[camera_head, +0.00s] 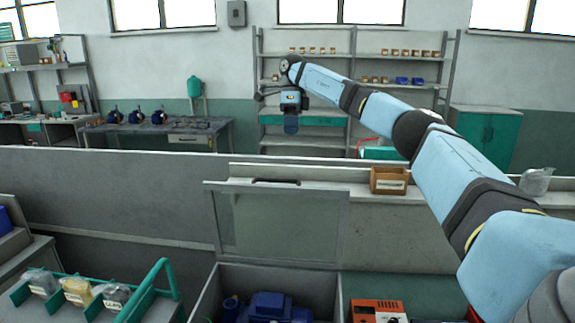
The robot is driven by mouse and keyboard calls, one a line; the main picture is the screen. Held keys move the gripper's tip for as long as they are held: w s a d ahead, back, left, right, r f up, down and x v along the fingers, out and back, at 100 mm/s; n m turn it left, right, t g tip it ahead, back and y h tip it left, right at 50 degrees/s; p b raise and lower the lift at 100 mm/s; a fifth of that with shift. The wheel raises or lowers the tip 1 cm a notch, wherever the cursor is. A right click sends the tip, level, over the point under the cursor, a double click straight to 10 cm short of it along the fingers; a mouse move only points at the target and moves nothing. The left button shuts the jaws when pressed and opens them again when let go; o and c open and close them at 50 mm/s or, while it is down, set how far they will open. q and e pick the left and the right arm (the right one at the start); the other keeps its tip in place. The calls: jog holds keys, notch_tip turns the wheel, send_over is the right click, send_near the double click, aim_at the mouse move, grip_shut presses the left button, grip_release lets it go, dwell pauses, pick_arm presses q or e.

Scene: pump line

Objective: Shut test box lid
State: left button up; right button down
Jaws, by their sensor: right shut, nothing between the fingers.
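The test box (340,290) stands at the bottom centre, its front cut off by the picture edge. Its lid (280,225), a grey frame with a clear pane, stands raised at the back of the box. A dark handle (276,181) is on the lid's upper edge. A blue pump (268,306) lies inside the open box. My right arm reaches in from the right, and its gripper (291,124) is shut and empty, pointing down, above the lid in the picture and apart from it. My left gripper is not in view.
A small brown bin (389,181) sits on the ledge behind, right of the lid. An orange meter (378,310) is right of the box. A green-handled rack (150,290) with several bags is at left. A clear bag (537,180) lies at right.

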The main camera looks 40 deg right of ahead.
jog(key=s+a+f, duration=0.4)
jog(key=a+f, duration=0.1)
jog(key=f, duration=0.5)
jog(key=shift+f+b, duration=0.25)
jog(key=shift+b, duration=0.05)
jog(key=shift+a, duration=0.1)
